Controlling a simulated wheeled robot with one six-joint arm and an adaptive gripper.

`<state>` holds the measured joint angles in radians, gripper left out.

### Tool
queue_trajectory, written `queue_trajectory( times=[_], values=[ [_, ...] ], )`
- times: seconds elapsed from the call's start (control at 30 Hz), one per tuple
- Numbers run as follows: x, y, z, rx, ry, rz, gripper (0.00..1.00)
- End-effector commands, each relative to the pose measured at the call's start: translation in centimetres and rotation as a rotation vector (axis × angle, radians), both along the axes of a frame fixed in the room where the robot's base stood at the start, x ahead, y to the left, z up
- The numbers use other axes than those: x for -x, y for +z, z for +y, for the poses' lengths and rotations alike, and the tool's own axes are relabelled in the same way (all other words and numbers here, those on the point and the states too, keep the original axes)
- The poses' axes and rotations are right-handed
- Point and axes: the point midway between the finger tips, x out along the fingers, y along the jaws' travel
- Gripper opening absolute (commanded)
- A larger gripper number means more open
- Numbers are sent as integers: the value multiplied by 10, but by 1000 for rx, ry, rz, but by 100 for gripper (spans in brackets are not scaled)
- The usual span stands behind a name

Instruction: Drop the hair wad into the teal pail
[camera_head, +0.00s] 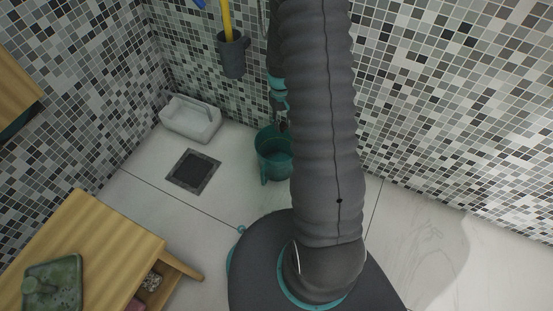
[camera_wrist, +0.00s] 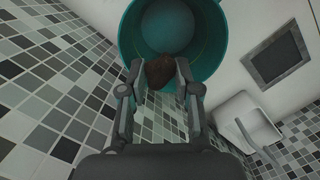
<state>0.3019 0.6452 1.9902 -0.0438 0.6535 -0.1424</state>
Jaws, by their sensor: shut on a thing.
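The teal pail (camera_head: 272,160) stands on the floor near the tiled wall, partly hidden by my arm in the head view. In the wrist view the pail (camera_wrist: 126,42) shows its open mouth and round bottom beyond my fingertips. My gripper (camera_wrist: 161,72) is shut on the brown hair wad (camera_wrist: 160,70). The wad overlaps the pail's opening in the wrist view; its height above the rim is hard to tell. In the head view the gripper and wad are mostly hidden by my arm and cannot be made out clearly.
A dark floor drain (camera_head: 193,172) lies left of the pail, with a white basin-like tray (camera_head: 190,119) behind it. A dark holder (camera_head: 233,55) hangs on the wall. A wooden cabinet with an open drawer (camera_head: 155,284) stands at lower left. The right floor is clear.

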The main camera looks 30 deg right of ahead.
Motion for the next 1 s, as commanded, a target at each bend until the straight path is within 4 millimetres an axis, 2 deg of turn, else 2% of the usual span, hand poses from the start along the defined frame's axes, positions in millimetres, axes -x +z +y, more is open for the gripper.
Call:
queue_trajectory(
  times=[0.03,0.13,0.47,0.5,0.6,0.87,1.0],
  values=[
    [0,-9,0,0,0,1,20],
    [0,-16,0,0,0,1,20],
    [0,-18,0,0,0,1,21],
    [0,-18,0,0,1,1,40],
    [0,-18,0,0,1,1,61],
    [0,-18,0,0,1,0,61],
    [-2,-11,0,1,1,-2,61]
  ],
)
